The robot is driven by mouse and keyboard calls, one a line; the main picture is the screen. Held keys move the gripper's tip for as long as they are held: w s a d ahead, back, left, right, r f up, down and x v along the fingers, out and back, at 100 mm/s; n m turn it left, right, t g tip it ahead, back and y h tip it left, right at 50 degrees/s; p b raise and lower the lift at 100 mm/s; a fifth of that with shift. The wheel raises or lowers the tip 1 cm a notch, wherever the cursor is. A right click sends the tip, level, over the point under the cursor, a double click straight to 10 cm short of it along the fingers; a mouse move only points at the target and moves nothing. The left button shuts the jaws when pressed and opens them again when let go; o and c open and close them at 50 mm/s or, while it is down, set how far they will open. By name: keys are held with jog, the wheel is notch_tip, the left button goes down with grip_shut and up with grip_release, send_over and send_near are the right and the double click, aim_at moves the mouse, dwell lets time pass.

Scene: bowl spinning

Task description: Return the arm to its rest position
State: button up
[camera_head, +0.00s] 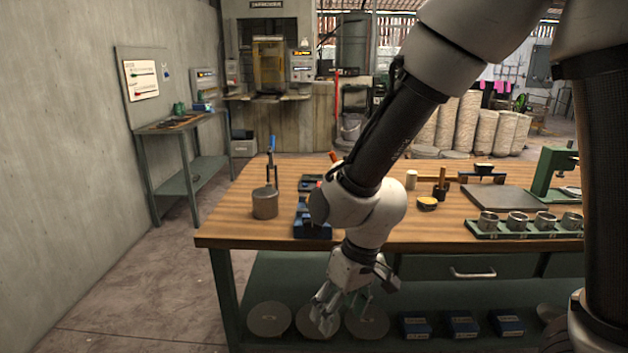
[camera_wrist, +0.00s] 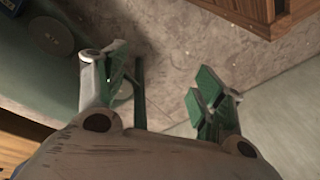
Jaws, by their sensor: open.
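My gripper (camera_head: 340,305) hangs below my arm in the head view, in front of the workbench's near edge and pointing down. In the wrist view, my gripper (camera_wrist: 165,95) has its two green-padded fingers spread wide with nothing between them. Concrete floor shows past the fingers. The wooden workbench (camera_head: 250,228) stands behind my wrist in the head view. My arm hides part of its top.
On the bench are a grey pot (camera_head: 265,203), a blue tool block (camera_head: 312,230), a green tray (camera_head: 510,235) of several metal cups and a green press (camera_head: 555,172). The lower shelf (camera_head: 290,275) holds round discs and blue boxes. Floor at left (camera_head: 150,270) is clear.

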jog(key=s+d+r+m+t, duration=0.1)
jog(key=s+d+r+m, duration=0.1)
jog(key=d+r, duration=0.5)
jog(key=s+d+r+m+t+h, duration=0.1)
jog(key=d+r, duration=0.6)
jog(key=d, duration=0.7)
jog(key=s+d+r+m+t+h, duration=0.1)
jog(key=s+d+r+m+t, duration=0.1)
jog(key=d+r, duration=0.5)
jog(key=s+d+m, duration=0.1)
jog(key=d+m, duration=0.1)
jog(key=d, duration=0.1)
jog(key=shift+d+r+t, duration=0.15)
jog(key=shift+d+t, duration=0.15)
jog(key=shift+s, duration=0.1)
